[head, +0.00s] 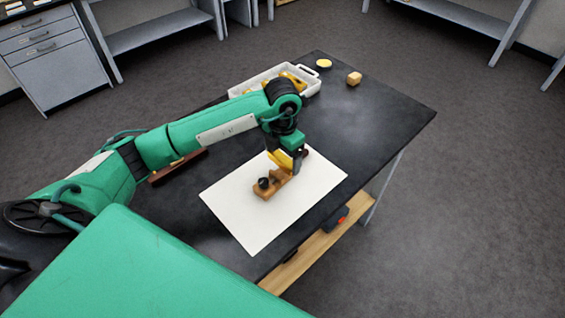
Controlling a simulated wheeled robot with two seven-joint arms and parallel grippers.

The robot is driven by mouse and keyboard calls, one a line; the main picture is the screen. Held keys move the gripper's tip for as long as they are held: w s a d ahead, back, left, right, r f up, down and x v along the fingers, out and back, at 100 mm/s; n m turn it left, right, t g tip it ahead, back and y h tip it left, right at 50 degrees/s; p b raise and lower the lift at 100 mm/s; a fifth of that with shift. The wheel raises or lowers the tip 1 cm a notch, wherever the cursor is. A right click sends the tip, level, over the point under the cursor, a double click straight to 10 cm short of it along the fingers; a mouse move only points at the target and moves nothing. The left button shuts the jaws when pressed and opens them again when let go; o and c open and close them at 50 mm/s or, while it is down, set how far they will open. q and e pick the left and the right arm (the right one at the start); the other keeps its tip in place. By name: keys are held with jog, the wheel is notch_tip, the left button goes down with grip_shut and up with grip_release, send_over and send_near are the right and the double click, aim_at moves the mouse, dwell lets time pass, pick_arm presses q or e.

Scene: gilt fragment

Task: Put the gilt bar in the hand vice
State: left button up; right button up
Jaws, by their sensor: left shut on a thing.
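The hand vice (267,192), wooden with a dark round knob, lies on a white sheet (240,220) on the black table. My left gripper (286,166) is directly over the vice's far part and points down. It is shut on a yellow-gold piece, which looks like the gilt bar (280,158). The bar's lower end is at or just above the vice; I cannot tell whether it sits between the jaws. The fingers and the bar hide part of the vice. My right gripper is not in view.
A white tray (312,83) with yellow pieces stands at the table's back left, partly behind my arm. A small round yellow-topped item (323,63) and a wooden block (354,78) are near the back. A dark brown strip (180,168) lies at the left. The table's right side is clear.

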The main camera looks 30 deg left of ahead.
aim_at(283, 159)
pick_arm(q)
notch_tip(283, 159, down, 4)
jog(key=shift+p, duration=0.35)
jog(key=shift+f, duration=0.1)
jog(key=o, duration=0.5)
jog(key=shift+f, duration=0.1)
jog(key=o, duration=0.3)
jog(key=shift+r, duration=0.2)
